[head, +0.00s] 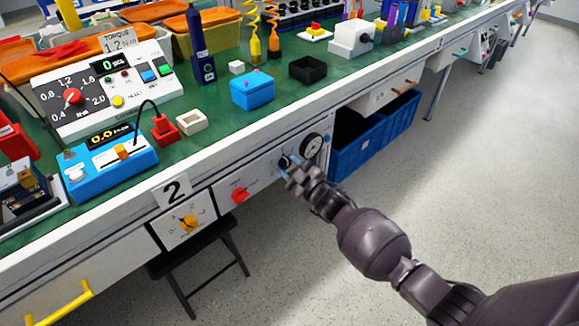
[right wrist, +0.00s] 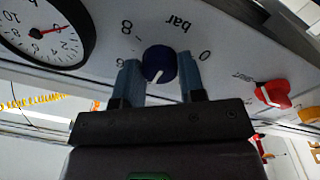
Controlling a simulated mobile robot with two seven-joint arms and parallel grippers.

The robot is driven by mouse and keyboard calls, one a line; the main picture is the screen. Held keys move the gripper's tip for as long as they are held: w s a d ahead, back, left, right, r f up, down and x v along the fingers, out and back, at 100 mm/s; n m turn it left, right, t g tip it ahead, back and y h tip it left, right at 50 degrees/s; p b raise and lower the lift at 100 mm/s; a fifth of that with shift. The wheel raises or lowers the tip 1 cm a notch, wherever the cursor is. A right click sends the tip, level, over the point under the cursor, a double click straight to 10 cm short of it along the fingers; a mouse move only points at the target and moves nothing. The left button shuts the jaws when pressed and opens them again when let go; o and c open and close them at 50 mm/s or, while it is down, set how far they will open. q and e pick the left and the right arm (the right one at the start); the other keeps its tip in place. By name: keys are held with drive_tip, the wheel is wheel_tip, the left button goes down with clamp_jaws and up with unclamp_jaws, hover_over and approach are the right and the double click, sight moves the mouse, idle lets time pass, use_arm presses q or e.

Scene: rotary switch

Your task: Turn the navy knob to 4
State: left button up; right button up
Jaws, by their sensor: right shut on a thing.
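The navy knob (right wrist: 160,63) is on a white panel marked "bar" on the bench front. It also shows small in the head view (head: 284,161), partly hidden by my right gripper. My right gripper (right wrist: 160,75) has one blue-grey finger on each side of the knob and is shut on it. The knob's white pointer line shows on its face, slanting toward the lower left of the right wrist view. The dial numbers look upside down there, with a 0 right of the knob. The number under the pointer is hidden by the gripper. My left gripper is out of view.
A round gauge (right wrist: 45,30) with a red needle sits beside the knob. A red knob (head: 239,195) and a yellow knob (head: 189,223) are farther left on the bench front. Blue crates (head: 365,145) stand below. The floor at right is clear.

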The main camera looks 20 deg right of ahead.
drive_tip(key=shift+f+n, duration=0.1)
drive_tip(key=shift+n, duration=0.2)
drive_tip(key=o, duration=0.9)
drive_tip(key=shift+s+d, duration=0.25)
drive_tip(key=shift+s, duration=0.3)
use_arm(q)
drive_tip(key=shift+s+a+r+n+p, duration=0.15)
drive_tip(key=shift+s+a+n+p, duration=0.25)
drive_tip(key=shift+p, duration=0.85)
use_arm(e)
drive_tip(key=shift+v, duration=4.85)
